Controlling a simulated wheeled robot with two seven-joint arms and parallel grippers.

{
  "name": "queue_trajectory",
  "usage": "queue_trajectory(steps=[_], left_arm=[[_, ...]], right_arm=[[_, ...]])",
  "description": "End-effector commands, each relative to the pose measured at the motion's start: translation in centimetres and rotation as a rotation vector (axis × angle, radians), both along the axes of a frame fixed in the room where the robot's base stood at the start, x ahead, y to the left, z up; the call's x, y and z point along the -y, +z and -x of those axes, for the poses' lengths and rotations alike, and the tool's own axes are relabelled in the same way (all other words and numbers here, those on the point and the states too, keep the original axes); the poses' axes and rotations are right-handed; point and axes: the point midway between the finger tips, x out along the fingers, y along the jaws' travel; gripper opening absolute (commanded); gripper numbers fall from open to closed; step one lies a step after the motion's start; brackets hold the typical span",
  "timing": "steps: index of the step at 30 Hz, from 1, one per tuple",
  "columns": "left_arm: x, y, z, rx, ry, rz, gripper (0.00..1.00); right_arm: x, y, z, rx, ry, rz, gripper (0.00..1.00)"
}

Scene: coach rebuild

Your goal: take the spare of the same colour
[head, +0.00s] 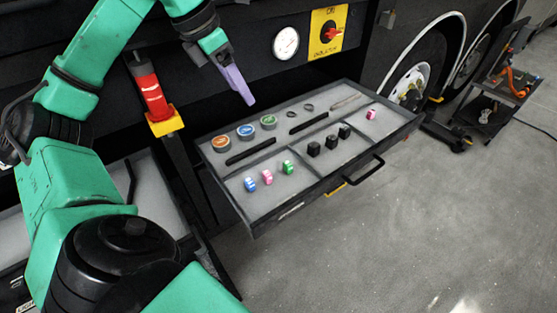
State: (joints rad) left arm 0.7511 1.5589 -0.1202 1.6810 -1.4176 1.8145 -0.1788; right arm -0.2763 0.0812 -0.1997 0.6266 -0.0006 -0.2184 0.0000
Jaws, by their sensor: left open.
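A pulled-out grey drawer (325,180) holds small coloured parts. In its front left compartment stand a blue part (250,184), a pink part (267,177) and a green part (288,168). Another pink part (371,114) lies alone at the drawer's right end. Three round parts with orange (221,143), blue (245,131) and green (269,121) faces sit at the back left. My left gripper (243,88) is open, with purple fingers pointing down above the drawer's back edge; nothing shows between them. My right gripper is out of view.
Several black blocks (331,141) stand mid-drawer. Black dividers and a handle (362,172) are there. A gauge (286,43) and a yellow panel with a red switch (328,33) are on the coach side. A red-and-yellow part (155,100) hangs at left. A cart (497,95) stands far right.

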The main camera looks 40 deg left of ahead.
Motion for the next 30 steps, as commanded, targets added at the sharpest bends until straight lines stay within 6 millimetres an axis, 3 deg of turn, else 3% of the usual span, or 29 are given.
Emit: queue_trajectory(steps=[1,9,18,23,30], left_arm=[[0.0,-1.9,0.0,0.001,0.0,0.0,0.7],[0.0,-8.2,0.1,0.001,-0.001,0.0,0.7],[0.0,-17.3,0.2,0.002,-0.001,0.0,0.7],[0.2,-18.4,-0.1,-0.001,-0.002,0.001,0.7],[1.0,-23.9,-2.2,-0.001,-0.003,0.001,0.7]], right_arm=[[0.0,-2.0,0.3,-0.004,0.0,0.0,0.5],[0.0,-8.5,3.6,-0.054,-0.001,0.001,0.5],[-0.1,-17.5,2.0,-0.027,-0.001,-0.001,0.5],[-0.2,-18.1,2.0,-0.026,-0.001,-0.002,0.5],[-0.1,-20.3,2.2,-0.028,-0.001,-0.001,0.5]])
